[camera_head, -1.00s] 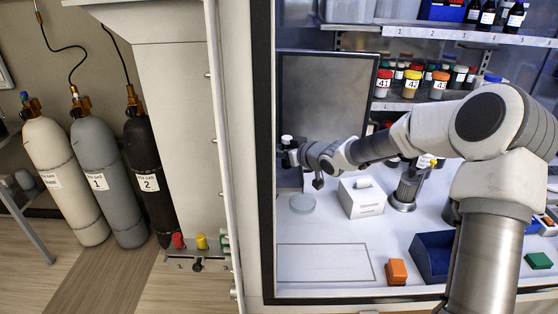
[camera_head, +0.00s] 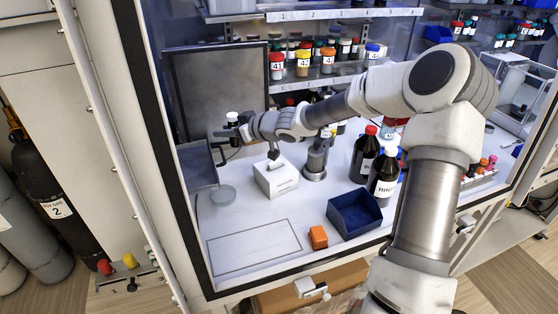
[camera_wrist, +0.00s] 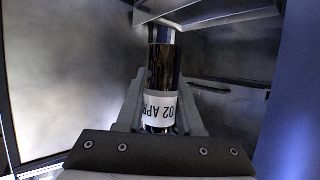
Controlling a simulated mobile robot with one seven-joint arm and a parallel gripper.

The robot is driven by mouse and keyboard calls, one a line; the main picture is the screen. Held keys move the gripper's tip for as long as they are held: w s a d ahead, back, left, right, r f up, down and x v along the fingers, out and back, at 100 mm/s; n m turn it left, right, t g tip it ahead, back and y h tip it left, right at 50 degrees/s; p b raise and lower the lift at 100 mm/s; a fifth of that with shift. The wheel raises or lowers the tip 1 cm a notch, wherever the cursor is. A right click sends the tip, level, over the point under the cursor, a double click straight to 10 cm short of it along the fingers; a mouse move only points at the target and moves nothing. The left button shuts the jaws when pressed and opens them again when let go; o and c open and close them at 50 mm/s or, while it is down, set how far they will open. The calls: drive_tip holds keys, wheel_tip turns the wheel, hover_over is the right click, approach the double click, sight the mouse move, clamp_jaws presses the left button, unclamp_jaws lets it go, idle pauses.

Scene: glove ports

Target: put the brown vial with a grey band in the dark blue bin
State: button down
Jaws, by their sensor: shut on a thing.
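My gripper (camera_head: 230,130) is shut on a vial in front of the dark panel at the back left, well above the worktop. In the wrist view the vial (camera_wrist: 163,75) looks dark and glossy, with a white label reading "02 APR". The dark blue bin (camera_head: 344,222) stands open on the worktop near the front edge, right of and nearer than my gripper. It looks empty as far as its inside shows.
A white box (camera_head: 275,182) and a round grey dish (camera_head: 223,196) lie below my gripper. An orange block (camera_head: 318,237) sits left of the bin. Large dark bottles (camera_head: 383,178) stand close behind the bin. Shelves hold several vials. An outlined area (camera_head: 254,247) at front left is clear.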

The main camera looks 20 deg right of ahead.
drive_tip(key=s+d+f+m+t+h+b, duration=0.1)
drive_tip(key=s+d+f+b, duration=0.25)
drive_tip(key=d, duration=0.45)
drive_tip(key=s+d+f+m+h+b, duration=0.1)
drive_tip(key=s+d+f+b, duration=0.25)
drive_tip(key=d, duration=0.35)
drive_tip(key=s+d+f+m+t+h+b, duration=0.1)
drive_tip(key=s+d+f+h+b, duration=0.2)
drive_tip(key=d, duration=0.5)
drive_tip(key=s+d+f+m+h+b, duration=0.25)
drive_tip(key=s+d+b, duration=0.25)
drive_tip(key=s+d, duration=0.4)
drive_tip(key=s+d+f+m+h+b, duration=0.1)
drive_tip(key=s+d+m+h+b, duration=0.15)
drive_tip(key=s+d+b, duration=0.65)
drive_tip(key=y, duration=0.1)
approach(347, 204)
drive_tip(key=w+r, duration=0.2)
drive_tip(key=w, duration=0.1)
drive_tip(key=shift+w+d+r, duration=0.1)
drive_tip(key=shift+w+d, duration=0.15)
drive_tip(key=shift+w, duration=0.05)
wheel_tip(347, 204, down, 4)
drive_tip(key=shift+f+b, duration=0.1)
drive_tip(key=shift+b, duration=0.85)
